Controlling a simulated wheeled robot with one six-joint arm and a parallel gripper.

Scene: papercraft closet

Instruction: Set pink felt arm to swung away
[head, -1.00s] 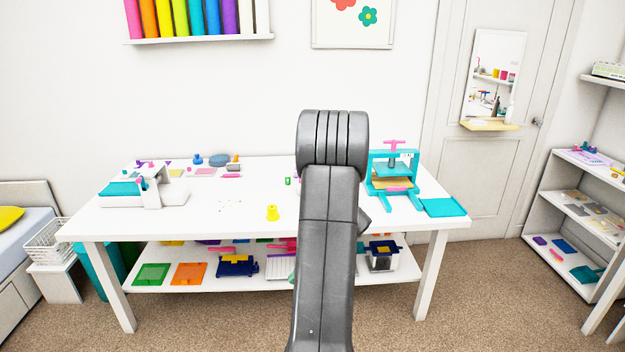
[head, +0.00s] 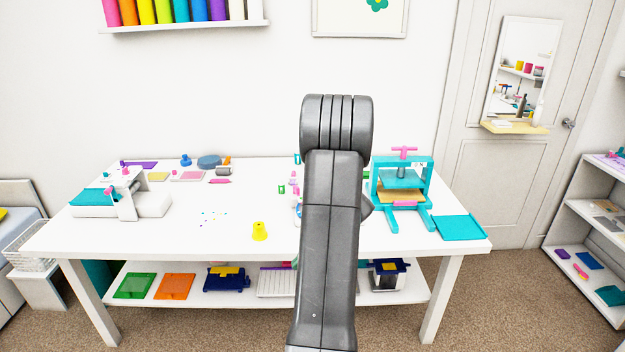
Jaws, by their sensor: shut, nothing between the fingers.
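I cannot pick out a pink felt arm with certainty. On the white table, the teal press (head: 429,180) has a pink T-handle (head: 404,151) on top and a pink piece (head: 405,204) low at its front. Some small pink items (head: 294,183) show just left of my arm, partly hidden by it. A white machine (head: 150,204) with a teal top and small pink parts stands at the table's left. My dark grey arm rises through the middle of the view and hides part of the table. My gripper does not show.
A lower shelf (head: 330,293) holds several items. A shelf unit (head: 570,232) stands at the right.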

